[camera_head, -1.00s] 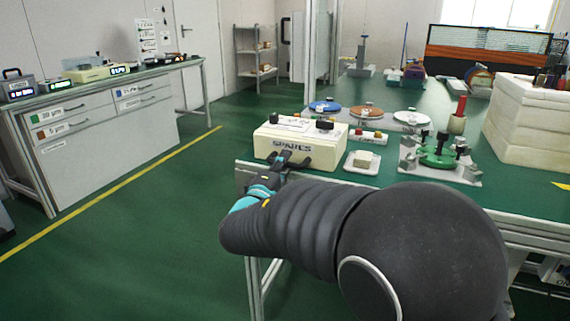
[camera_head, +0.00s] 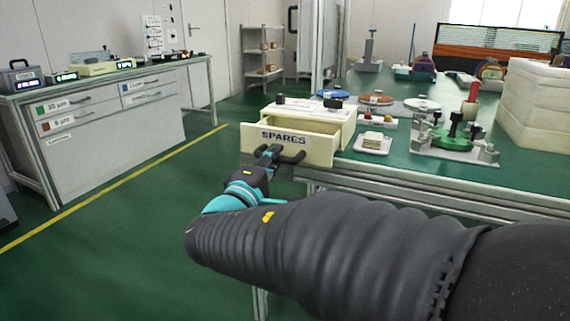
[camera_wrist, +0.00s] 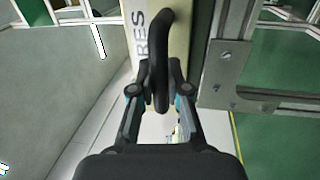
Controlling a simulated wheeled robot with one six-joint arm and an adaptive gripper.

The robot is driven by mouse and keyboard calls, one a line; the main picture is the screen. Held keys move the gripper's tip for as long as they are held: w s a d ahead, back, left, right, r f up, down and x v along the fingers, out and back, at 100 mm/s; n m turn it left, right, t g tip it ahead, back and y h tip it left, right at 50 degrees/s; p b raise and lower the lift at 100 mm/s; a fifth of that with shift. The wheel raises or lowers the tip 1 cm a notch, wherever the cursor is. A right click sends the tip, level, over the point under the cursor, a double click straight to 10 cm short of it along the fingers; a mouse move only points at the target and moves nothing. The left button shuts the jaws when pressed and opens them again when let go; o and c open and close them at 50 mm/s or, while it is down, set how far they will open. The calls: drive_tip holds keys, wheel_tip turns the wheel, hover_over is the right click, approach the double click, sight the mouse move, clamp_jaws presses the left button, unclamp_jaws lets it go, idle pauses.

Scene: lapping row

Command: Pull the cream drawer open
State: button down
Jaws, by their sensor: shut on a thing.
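The cream drawer (camera_head: 316,150), marked SPARES, stands well out of its cream cabinet (camera_head: 322,113) at the bench's near left corner. Its open top shows a hollow inside; I cannot make out any contents. In the wrist view the drawer front (camera_wrist: 176,20) runs upright, with its dark curved handle (camera_wrist: 160,50) across it. My gripper (camera_head: 268,162) is in front of the drawer, its fingers shut on the handle. In the wrist view both fingertips (camera_wrist: 160,92) close on the lower part of the handle.
A small white dish (camera_head: 373,150) with a block stands right of the cabinet, and a green fixture (camera_head: 450,140) farther right. Stacked white slabs (camera_head: 540,110) fill the bench's right. The floor (camera_head: 110,240) left of the bench is clear.

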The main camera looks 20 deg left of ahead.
drive_tip(key=shift+s, duration=0.8)
drive_tip(key=c, duration=1.4)
unclamp_jaws()
drive_tip(key=s+a+f, duration=0.1)
drive_tip(key=s+f, duration=0.1)
drive_tip(key=s, duration=0.9)
drive_tip(key=shift+s, duration=0.35)
drive_tip(key=shift+f, duration=0.1)
